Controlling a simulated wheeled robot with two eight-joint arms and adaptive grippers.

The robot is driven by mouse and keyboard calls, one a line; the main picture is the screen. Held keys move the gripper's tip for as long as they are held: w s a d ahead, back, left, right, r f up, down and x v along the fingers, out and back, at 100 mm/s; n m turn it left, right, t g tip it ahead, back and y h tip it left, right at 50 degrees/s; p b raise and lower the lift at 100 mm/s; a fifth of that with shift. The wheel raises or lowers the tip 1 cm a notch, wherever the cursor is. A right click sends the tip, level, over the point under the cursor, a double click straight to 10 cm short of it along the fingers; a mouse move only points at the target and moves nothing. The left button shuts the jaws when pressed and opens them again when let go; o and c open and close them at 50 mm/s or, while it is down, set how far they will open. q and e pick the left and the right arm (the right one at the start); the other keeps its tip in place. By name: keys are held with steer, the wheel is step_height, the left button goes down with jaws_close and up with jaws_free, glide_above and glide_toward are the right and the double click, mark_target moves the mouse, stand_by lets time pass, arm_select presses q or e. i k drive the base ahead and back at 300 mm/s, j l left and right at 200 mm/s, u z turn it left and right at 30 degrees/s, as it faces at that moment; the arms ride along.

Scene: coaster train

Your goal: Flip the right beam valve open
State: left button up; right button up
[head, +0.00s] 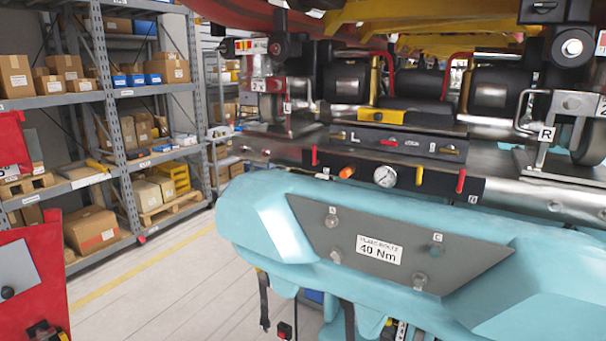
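A dark beam panel runs across the front of the coaster train above the turquoise nose. At its right end a red lever (461,180) hangs down close to upright. A similar red lever (313,156) is at the left end, also close to upright. Between them are an orange knob (346,172), a round white gauge (385,176) and a yellow lever (420,175). Which of these is the right beam valve is not labelled legibly. Neither of my grippers shows in the head view.
The turquoise nose (265,210) with a grey bolt plate (330,235) juts out below the panel. Above the panel, a dark strip (410,143) carries small levers. A red unit (30,280) stands at left. Shelves (120,92) hold boxes behind; the floor (165,280) between is clear.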

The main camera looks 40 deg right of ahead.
mark_target(462, 172)
steer(key=z, duration=2.2)
steer(key=j+z, duration=0.25)
steer(key=j, duration=0.15)
steer(key=j+z, duration=0.25)
steer(key=i+j, duration=0.05)
steer(key=j, duration=0.05)
